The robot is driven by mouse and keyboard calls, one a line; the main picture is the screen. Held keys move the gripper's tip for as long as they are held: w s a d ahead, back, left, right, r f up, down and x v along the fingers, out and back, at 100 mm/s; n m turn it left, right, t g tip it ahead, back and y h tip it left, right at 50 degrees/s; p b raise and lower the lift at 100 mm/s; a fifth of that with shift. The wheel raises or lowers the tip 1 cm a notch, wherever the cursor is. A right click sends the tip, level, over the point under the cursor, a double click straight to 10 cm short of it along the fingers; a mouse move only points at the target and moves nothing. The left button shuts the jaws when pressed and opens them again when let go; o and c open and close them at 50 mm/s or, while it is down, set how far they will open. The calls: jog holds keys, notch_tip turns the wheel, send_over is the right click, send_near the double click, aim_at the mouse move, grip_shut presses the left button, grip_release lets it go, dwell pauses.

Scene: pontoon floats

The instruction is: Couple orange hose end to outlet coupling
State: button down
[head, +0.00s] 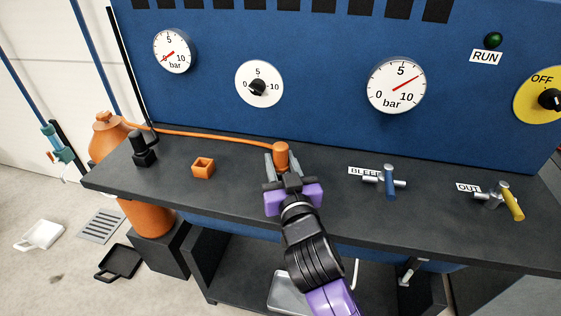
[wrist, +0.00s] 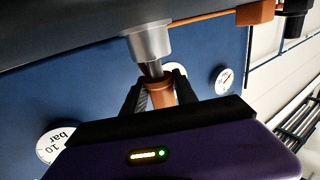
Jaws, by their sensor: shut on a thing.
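The orange hose end (head: 281,152) is upright between the fingers of my gripper (head: 283,168), above the bench. The wrist view, which looks upside down, shows the hose end (wrist: 160,94) between both dark fingers (wrist: 157,97). A silver coupling (wrist: 148,45) with a narrower stem stands on the bench there, in line with the hose end. The stem tip meets or overlaps the mouth of the hose end; I cannot tell how far it is inside. In the head view my gripper hides the coupling. The orange hose (head: 215,137) runs left along the bench back.
An orange open block (head: 203,168) and a black fitting (head: 144,150) stand left on the dark bench (head: 240,185). To the right are the blue-handled BLEED valve (head: 388,181) and the yellow-handled OUT valve (head: 511,204). A blue panel (head: 320,60) with gauges rises behind.

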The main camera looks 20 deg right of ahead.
jog(key=shift+f+b, duration=1.2)
jog(key=shift+f, duration=0.1)
jog(key=c, duration=0.9)
grip_release()
jog(key=shift+s, duration=0.1)
jog(key=s, duration=0.2)
jog(key=s+a, duration=0.1)
jog(key=s, duration=0.1)
jog(key=s+b, duration=0.1)
jog(key=s, duration=0.2)
jog(key=shift+s+a, duration=0.1)
jog(key=shift+a, duration=0.05)
jog(key=shift+s, duration=0.15)
